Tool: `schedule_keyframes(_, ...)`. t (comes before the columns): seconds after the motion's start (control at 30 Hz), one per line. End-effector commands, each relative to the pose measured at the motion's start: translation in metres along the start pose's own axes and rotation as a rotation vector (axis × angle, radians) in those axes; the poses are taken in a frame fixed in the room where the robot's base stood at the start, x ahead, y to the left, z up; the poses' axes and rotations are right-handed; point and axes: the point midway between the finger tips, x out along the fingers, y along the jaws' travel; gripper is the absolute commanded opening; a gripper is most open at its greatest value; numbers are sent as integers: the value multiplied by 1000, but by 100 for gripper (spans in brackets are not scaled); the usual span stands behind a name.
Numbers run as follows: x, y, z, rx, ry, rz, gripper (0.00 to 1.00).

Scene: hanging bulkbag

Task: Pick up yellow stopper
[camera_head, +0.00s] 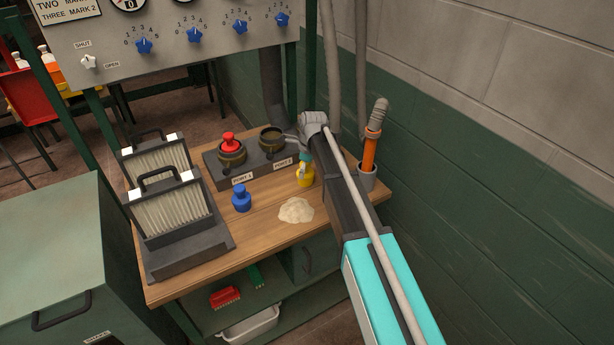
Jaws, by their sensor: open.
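The yellow stopper (305,179) stands on the wooden bench, in front of the port 2 end of the dark port block. My gripper (303,164) points down at the top of the stopper from above, at the end of my arm. It is open. The fingers are small here and cover the stopper's upper part, so I cannot tell whether they touch it.
A red stopper (229,146) sits in port 1; port 2 (271,138) looks empty. A blue stopper (241,198) and a pale powder heap (296,210) are in front. Filter panels (172,208) stand left, an orange-handled tool in a grey holder (367,178) right, beside the wall.

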Motion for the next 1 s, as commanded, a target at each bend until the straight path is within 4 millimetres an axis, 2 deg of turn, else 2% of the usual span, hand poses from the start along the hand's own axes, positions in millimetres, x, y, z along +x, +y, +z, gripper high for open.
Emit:
schedule_keyframes(0.3,0,0,0,0,0,0,100)
schedule_keyframes(0.73,0,0,0,0,0,0,20)
schedule_keyframes(1.0,1,0,0,0,1,0,16)
